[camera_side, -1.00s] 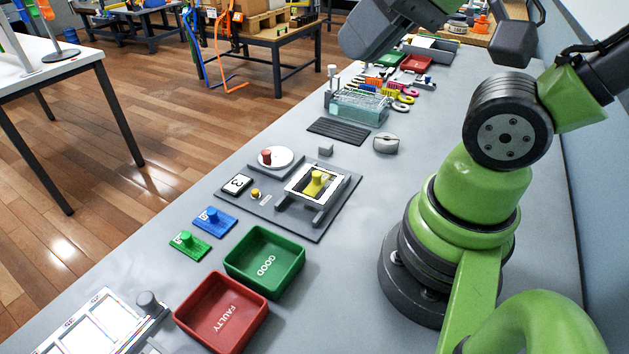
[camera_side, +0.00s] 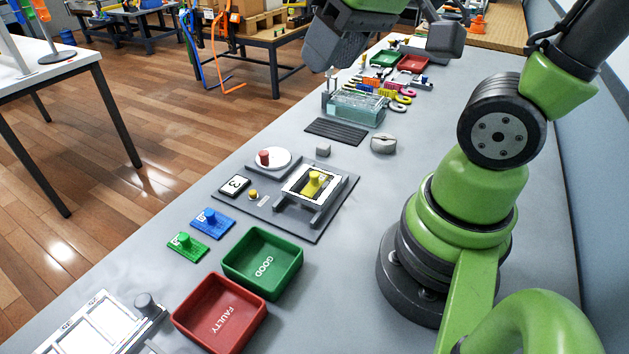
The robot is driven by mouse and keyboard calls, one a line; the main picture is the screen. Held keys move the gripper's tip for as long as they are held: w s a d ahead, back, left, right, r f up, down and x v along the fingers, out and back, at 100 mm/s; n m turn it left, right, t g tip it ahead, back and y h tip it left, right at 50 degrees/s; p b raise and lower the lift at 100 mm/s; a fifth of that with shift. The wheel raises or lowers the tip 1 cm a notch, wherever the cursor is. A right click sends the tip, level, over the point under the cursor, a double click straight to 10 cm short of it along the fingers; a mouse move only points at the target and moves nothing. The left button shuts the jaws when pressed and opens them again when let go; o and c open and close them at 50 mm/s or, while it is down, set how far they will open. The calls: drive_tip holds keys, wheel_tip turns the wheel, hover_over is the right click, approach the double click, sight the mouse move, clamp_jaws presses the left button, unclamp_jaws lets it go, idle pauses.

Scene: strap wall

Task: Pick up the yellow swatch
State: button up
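The yellow swatch (camera_side: 314,183) has a yellow knob on top and sits inside a white frame (camera_side: 296,187) on a dark grey fixture plate (camera_side: 262,207). Similar blue (camera_side: 212,222) and green (camera_side: 187,246) swatches with knobs lie on the bench to the front left of the plate. My gripper (camera_side: 322,66) is at the top of the view, well away from the yellow swatch and appearing above the bench. Only its dark grey body shows clearly; I cannot make out its fingers or anything between them.
A green GOOD tray (camera_side: 290,284) and a red FAULTY tray (camera_side: 246,318) stand in front of the plate. A glass box (camera_side: 357,107) and a grey knob (camera_side: 384,144) lie behind.

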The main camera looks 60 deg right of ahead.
drive_tip(key=w+d+f+n+g, duration=0.25)
drive_tip(key=w+d+f, duration=0.2)
drive_tip(key=f, duration=0.25)
drive_tip(key=n+g, duration=0.2)
drive_tip(key=g, duration=0.1)
hover_over(315, 173)
wheel_tip(315, 173, down, 8)
drive_tip(key=shift+s+d+f+h, duration=0.15)
drive_tip(key=shift+d+f+h, duration=0.1)
drive_tip(key=shift+h, duration=0.15)
wheel_tip(315, 173, down, 4)
drive_tip(key=shift+a+f, duration=0.1)
drive_tip(key=shift+f, duration=0.05)
drive_tip(key=shift+a+f, duration=0.2)
drive_tip(key=shift+f, duration=2.6)
clamp_jaws()
drive_tip(key=shift+r, duration=0.1)
